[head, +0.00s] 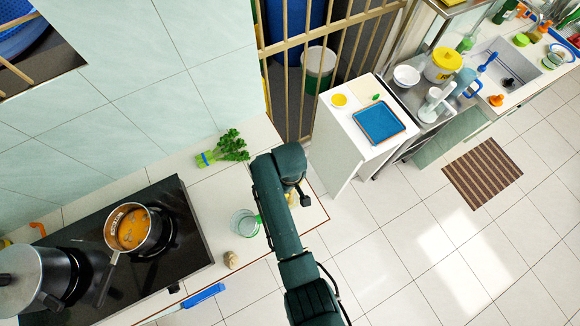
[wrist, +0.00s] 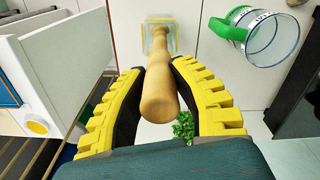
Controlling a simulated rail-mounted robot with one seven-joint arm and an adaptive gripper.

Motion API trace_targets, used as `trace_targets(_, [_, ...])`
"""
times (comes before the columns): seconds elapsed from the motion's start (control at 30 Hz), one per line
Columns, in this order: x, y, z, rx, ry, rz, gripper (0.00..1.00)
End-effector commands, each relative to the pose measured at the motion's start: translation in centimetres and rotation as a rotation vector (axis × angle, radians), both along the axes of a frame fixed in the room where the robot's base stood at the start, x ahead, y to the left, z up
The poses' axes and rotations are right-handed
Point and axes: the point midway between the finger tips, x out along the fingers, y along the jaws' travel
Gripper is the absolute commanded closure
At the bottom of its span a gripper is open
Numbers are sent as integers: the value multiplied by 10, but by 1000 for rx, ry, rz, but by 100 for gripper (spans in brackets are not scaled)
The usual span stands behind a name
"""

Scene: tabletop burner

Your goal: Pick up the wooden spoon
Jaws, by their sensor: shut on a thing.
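The wooden spoon (wrist: 160,92) shows in the wrist view as a thick tan handle running from the middle toward the top. My gripper (wrist: 157,70), with yellow ridged fingers, is shut on this handle, one finger on each side. The far end of the spoon reaches a small clear square holder (wrist: 160,24) with a yellowish rim; I cannot tell whether it is still inside. In the head view my arm covers the gripper and most of the spoon's area at the counter's right end.
A glass measuring jug with a green handle (head: 245,222) stands beside my arm; it also shows in the wrist view (wrist: 262,38). Green herbs (head: 228,148) lie behind. A pan (head: 131,230) and a pot (head: 32,278) sit on the black stove (head: 190,262).

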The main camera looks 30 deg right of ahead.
Motion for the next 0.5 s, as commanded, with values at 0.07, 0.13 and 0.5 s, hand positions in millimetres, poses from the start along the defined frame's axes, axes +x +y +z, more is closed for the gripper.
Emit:
trace_targets(0.07, [0, 0, 0, 0, 0, 0, 100])
trace_targets(0.13, [0, 0, 0, 0, 0, 0, 100])
trace_targets(0.5, [1, 0, 40, -1, -4, 0, 100])
